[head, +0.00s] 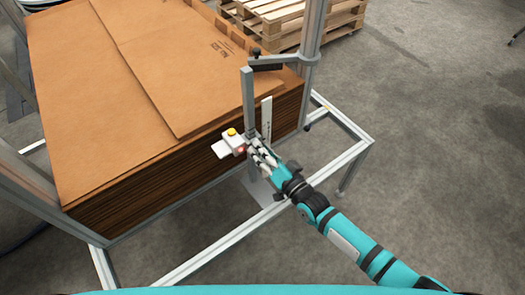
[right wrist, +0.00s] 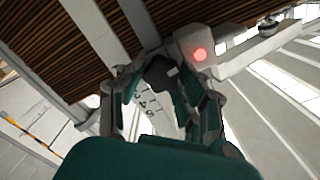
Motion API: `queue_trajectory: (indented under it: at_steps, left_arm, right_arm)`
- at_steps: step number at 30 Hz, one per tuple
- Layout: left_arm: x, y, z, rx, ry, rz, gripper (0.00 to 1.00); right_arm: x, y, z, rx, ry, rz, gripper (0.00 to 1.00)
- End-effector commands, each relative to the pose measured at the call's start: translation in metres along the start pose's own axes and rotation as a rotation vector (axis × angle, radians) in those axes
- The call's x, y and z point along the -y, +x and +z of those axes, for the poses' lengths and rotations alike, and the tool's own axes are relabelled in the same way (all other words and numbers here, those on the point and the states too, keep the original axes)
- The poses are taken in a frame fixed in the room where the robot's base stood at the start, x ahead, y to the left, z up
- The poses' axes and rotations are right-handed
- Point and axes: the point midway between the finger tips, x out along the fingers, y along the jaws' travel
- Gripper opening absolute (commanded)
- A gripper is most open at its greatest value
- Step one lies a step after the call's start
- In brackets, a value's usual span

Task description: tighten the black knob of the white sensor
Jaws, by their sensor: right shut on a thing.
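The white sensor (head: 226,146) sits on the upright post beside the cardboard stack, with a yellow top and a red light on it. In the right wrist view the sensor (right wrist: 207,35) shows its lit red light close to my fingers. My right gripper (head: 255,148) reaches in from the lower right to the sensor's post. In the wrist view its fingers (right wrist: 162,78) are closed around the dark knob (right wrist: 160,70), which they partly cover. The knob is hidden behind the fingers in the head view. My left gripper is not in view.
A tall stack of brown cardboard sheets (head: 120,75) stands just behind the sensor. Metal frame bars (head: 335,167) surround it at floor level, and a vertical post (head: 249,95) carries a black clamp (head: 265,64). A wooden pallet (head: 285,22) lies behind.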

Motion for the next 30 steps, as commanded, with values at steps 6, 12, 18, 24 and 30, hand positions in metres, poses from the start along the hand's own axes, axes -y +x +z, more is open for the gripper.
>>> queue_trajectory:
  at_steps: [6,12,18,24,30]
  left_arm:
    - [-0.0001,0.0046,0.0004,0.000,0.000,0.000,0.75]
    - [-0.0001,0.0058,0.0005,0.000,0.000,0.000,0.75]
    - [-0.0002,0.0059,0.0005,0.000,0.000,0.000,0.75]
    - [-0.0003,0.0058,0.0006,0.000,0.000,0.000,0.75]
    - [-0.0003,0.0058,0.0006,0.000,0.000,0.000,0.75]
  right_arm:
    - [-0.0014,-0.0006,0.0025,0.004,0.102,0.002,0.04]
    - [-0.0013,-0.0006,0.0020,0.004,0.148,0.002,0.04]
    - [-0.0010,-0.0005,0.0015,0.003,0.160,0.001,0.04]
    - [-0.0008,-0.0004,0.0012,0.003,0.161,0.001,0.04]
    - [-0.0006,-0.0002,0.0008,0.002,0.160,0.000,0.51]
